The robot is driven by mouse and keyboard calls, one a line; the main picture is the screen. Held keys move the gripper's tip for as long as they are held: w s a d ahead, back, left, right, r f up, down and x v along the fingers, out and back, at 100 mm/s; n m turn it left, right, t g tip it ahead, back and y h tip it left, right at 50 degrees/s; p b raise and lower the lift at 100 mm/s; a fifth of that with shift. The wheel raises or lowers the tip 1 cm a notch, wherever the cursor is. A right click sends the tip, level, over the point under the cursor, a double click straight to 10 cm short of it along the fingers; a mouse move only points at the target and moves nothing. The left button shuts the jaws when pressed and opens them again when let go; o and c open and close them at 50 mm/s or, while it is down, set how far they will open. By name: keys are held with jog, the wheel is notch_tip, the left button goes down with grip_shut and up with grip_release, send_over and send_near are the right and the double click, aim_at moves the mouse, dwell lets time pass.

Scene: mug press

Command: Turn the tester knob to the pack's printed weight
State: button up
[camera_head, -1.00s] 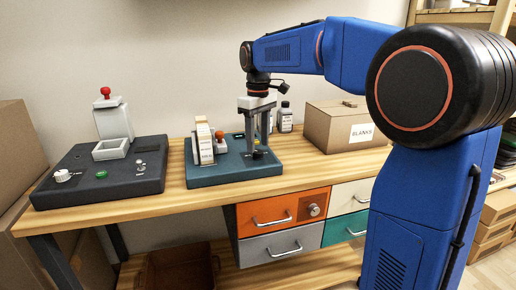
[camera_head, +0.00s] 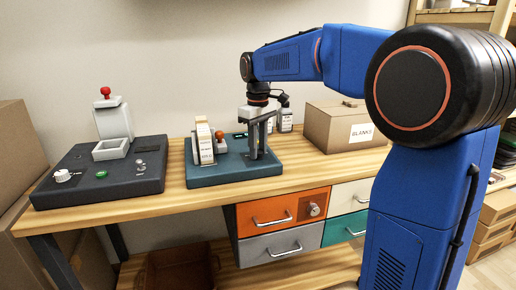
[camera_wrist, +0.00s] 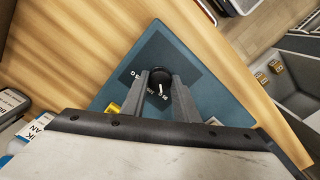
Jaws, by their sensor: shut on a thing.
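The tester (camera_head: 232,176) is a teal slab on the wooden bench, also seen from above in the wrist view (camera_wrist: 222,88). Its round black knob (camera_wrist: 158,79) has a white pointer line and sits on a dark dial plate with small white marks that I cannot read fully. My gripper (camera_wrist: 160,92) points down and is shut on the knob, one finger on each side; in the head view (camera_head: 258,155) its fingers hide most of the knob. A pale pack (camera_head: 204,142) stands upright on the tester's left side; its print is too small to read.
A red-topped knob or lever (camera_head: 220,136) stands beside the pack. A dark press unit (camera_head: 102,172) is to the left. A cardboard box marked BLANKS (camera_head: 345,128) and a bottle (camera_head: 286,118) stand right and behind. Drawers (camera_head: 282,210) are below the bench.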

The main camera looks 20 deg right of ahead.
jog(key=m, duration=0.4)
jog(key=shift+m, duration=0.4)
jog(key=m, duration=0.4)
jog(key=shift+m, duration=0.4)
jog(key=o, duration=1.1)
jog(key=shift+c, duration=0.2)
jog(key=shift+r, duration=0.1)
notch_tip(320, 180, up, 17)
